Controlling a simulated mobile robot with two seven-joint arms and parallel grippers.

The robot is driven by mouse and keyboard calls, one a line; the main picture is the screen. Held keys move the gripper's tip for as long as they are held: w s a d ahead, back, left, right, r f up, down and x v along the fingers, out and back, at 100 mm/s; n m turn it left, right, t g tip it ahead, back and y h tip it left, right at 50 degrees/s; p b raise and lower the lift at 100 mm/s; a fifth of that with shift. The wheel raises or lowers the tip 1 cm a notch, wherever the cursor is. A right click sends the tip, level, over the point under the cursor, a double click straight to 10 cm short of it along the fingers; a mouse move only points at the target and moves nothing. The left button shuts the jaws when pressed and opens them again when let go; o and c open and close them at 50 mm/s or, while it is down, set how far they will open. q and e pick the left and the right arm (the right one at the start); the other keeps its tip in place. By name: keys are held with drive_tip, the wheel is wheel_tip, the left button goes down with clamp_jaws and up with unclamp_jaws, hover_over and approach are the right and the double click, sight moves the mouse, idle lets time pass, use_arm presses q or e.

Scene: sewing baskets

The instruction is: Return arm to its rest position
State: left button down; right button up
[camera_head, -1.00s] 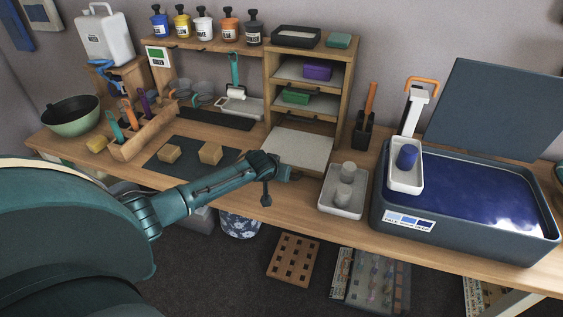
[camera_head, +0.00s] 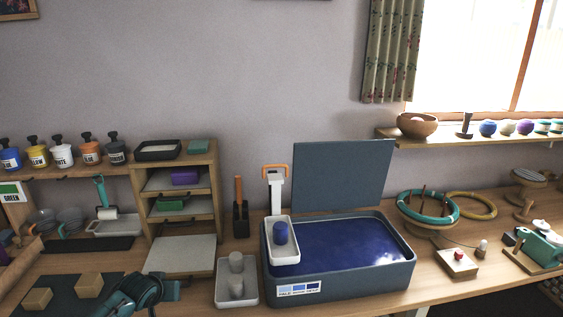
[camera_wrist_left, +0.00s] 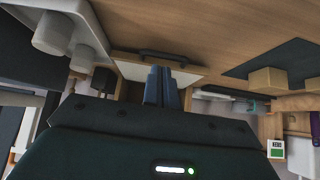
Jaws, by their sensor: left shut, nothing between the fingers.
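My left arm comes in at the bottom left of the head view. Its dark teal gripper (camera_head: 168,291) is over the front part of the bench, in front of the wooden shelf unit (camera_head: 215,195) and left of a grey tray (camera_head: 250,292). In the left wrist view the two gripper fingers (camera_wrist_left: 163,84) are close together and hold nothing. My right gripper is in neither view.
Two tan blocks (camera_head: 89,286) rest on a dark mat to the left. A basin of blue liquid (camera_head: 340,284) stands to the right with its grey-blue panel behind. Bowls, rings and small tools fill the right side.

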use_arm(q)
drive_tip(key=s+d+f+m+g+h, duration=0.2)
drive_tip(key=s+d+f+m, duration=0.1)
drive_tip(key=s+d, duration=1.35)
drive_tip(key=s+a+r+m+g, duration=0.1)
drive_tip(key=s+r, duration=0.2)
drive_tip(key=s, duration=0.6)
drive_tip(key=s+a+r+g, duration=0.1)
drive_tip(key=s+r, duration=0.2)
drive_tip(key=s, duration=0.7)
drive_tip(key=w+d+f+t+h, duration=0.2)
drive_tip(key=w+d+f+t, duration=0.3)
drive_tip(key=f, duration=0.5)
drive_tip(key=shift+w+d+m+t, duration=0.2)
drive_tip(key=shift+w+m+t, duration=0.05)
drive_tip(key=shift+m+t, duration=0.15)
